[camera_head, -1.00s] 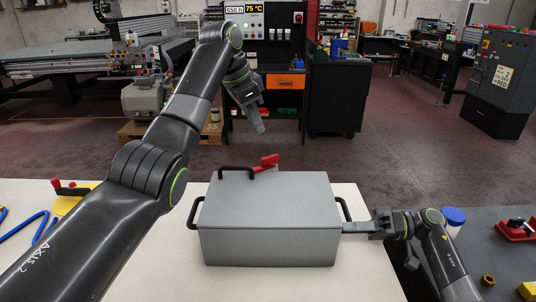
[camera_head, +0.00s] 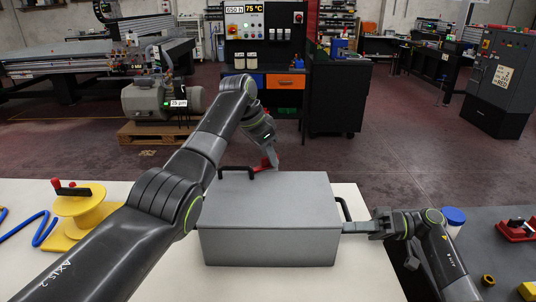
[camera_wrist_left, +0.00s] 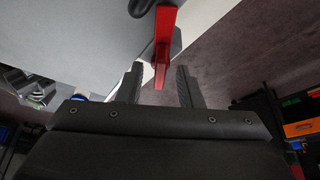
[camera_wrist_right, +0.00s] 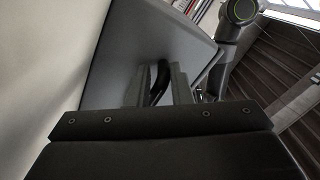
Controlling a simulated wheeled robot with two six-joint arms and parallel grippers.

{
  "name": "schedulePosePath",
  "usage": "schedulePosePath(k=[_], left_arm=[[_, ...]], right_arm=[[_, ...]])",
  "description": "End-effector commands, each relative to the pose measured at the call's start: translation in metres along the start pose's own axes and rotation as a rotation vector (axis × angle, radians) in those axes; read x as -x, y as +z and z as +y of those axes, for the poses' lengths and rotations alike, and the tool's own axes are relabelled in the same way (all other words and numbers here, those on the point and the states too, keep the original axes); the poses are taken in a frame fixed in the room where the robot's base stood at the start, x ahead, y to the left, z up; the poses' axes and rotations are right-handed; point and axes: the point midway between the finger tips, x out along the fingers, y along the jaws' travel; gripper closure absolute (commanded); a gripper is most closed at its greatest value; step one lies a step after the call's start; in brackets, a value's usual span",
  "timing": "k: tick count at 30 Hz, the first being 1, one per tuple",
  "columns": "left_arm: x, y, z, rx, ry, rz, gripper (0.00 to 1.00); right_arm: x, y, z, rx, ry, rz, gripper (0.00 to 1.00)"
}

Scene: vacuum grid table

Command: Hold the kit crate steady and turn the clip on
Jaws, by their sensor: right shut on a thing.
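The grey kit crate (camera_head: 268,215) stands closed on the pale table, with black handles at its sides and back. The red clip (camera_head: 264,165) is at its back edge. My left gripper (camera_head: 272,164) is at the clip. In the left wrist view its two fingers (camera_wrist_left: 158,85) are apart, with the red clip (camera_wrist_left: 163,45) reaching down between them and no clear contact on either side. My right gripper (camera_head: 347,227) is shut on the right side handle (camera_head: 345,208). In the right wrist view that black handle (camera_wrist_right: 158,82) is between the fingers (camera_wrist_right: 157,88).
A blue-lidded container (camera_head: 454,216) and a red tool (camera_head: 516,230) are on the dark surface at right. The pale table in front of the crate is clear.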

Motion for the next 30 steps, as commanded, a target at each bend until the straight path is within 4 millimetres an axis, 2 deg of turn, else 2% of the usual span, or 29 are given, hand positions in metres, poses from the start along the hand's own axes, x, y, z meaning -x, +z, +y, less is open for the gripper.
schedulePosePath(k=[10,18,30], left_arm=[[-0.0043,0.0001,0.0001,-0.001,0.0,0.0,0.67],[-0.0041,0.0001,0.0002,-0.001,0.0,0.0,1.0],[-0.0043,-0.0003,0.0007,0.04,-0.017,-0.001,1.0]], right_arm=[[0.0001,-0.0003,0.0001,0.004,0.002,0.0,1.0],[0.0001,-0.0003,0.0001,0.003,0.002,0.0,1.0],[0.0001,-0.0003,0.0001,0.003,0.002,0.0,1.0]])
